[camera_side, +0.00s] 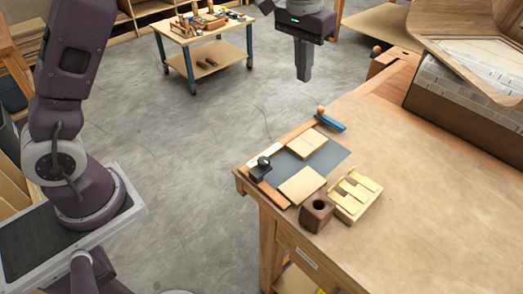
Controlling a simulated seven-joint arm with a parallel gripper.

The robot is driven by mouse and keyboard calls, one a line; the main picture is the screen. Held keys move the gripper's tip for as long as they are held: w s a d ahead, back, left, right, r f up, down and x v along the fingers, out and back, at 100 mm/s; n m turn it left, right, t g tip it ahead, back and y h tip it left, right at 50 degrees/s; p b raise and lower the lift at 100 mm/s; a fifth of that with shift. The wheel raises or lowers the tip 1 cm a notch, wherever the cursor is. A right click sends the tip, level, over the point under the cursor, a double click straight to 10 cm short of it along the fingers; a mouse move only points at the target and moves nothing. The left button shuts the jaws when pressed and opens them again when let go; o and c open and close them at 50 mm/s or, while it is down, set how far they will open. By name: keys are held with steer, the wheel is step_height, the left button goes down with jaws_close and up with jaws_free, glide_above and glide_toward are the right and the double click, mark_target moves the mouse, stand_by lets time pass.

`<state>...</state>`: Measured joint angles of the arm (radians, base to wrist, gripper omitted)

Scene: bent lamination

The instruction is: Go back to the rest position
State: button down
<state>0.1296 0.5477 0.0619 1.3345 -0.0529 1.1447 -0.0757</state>
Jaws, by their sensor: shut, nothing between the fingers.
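My gripper (304,75) hangs at the top of the side view, pointing down, with a small green light on its housing. Its fingers are together and hold nothing. In the picture it is above and apart from the wooden workbench (420,190), over the grey floor. My arm's base and lower links stand at the left; the links between them and the gripper are out of frame.
On the bench corner are a grey mat (325,157), two pale wood pieces (307,142) (302,185), a slotted block (354,196), a brown block with a hole (317,213), a black tool (260,169) and a blue-ended tool (330,122). A curved wooden form (470,30) stands upper right. A tool cart (205,50) stands behind.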

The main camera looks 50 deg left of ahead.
steer(key=s+a+r+t, duration=0.1)
steer(key=s+a+r, duration=0.1)
steer(key=s+r, duration=0.5)
steer(key=s+a+r+t, duration=0.1)
steer(key=s+a+r, duration=0.1)
steer(key=s, duration=0.9)
steer(key=s+f+t, duration=0.2)
steer(key=s+f, duration=0.2)
steer(key=s, duration=0.9)
steer(key=shift+s+a, duration=0.25)
steer(key=shift+a, duration=0.1)
